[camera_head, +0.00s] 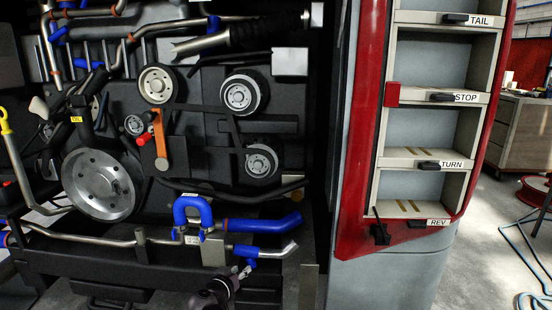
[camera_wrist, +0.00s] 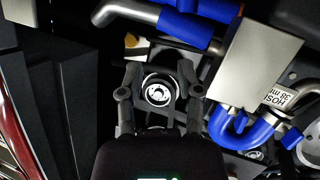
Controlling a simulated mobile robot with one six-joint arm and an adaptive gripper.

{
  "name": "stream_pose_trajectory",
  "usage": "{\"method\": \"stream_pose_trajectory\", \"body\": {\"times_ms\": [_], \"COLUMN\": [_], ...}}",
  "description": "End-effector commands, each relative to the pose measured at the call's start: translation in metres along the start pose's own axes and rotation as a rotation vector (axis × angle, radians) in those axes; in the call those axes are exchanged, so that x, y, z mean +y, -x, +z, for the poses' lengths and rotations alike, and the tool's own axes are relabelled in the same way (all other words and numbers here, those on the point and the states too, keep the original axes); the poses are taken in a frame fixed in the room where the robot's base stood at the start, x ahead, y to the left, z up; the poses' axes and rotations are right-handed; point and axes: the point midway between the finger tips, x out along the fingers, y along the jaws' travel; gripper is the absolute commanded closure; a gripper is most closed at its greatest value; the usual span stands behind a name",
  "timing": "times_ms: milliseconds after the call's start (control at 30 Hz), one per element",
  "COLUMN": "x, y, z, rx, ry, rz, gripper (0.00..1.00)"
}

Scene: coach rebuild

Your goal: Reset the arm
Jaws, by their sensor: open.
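My gripper (camera_head: 238,278) shows at the bottom middle of the head view, dark and partly cut off by the lower edge, in front of the engine bay. In the wrist view my gripper (camera_wrist: 160,95) has its two dark fingers spread apart, with nothing clasped between them. A round dark part with a pale centre (camera_wrist: 158,92) shows between the fingers. I cannot tell how far beyond them it lies.
A blue looped hose (camera_head: 192,210) and a blue-ended pipe (camera_head: 265,224) are close above my gripper. Pulleys and a large grey wheel (camera_head: 103,185) fill the bay. A red-framed rack (camera_head: 358,165) with labelled compartments stands right. Open floor (camera_head: 485,265) lies beyond it.

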Motion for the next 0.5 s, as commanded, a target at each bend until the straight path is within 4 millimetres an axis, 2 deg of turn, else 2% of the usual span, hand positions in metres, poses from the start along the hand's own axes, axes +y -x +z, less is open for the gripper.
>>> {"method": "stream_pose_trajectory", "body": {"times_ms": [33,200,500], "x": [0.016,0.058,0.125], "y": [-0.01,-0.036,-0.061], "z": [0.009,0.041,0.099], "rx": [-0.05,-0.228,-0.545], "ry": [0.007,0.04,0.08], "rz": [0.023,0.071,0.081], "gripper": [0.54,0.54,0.54]}}
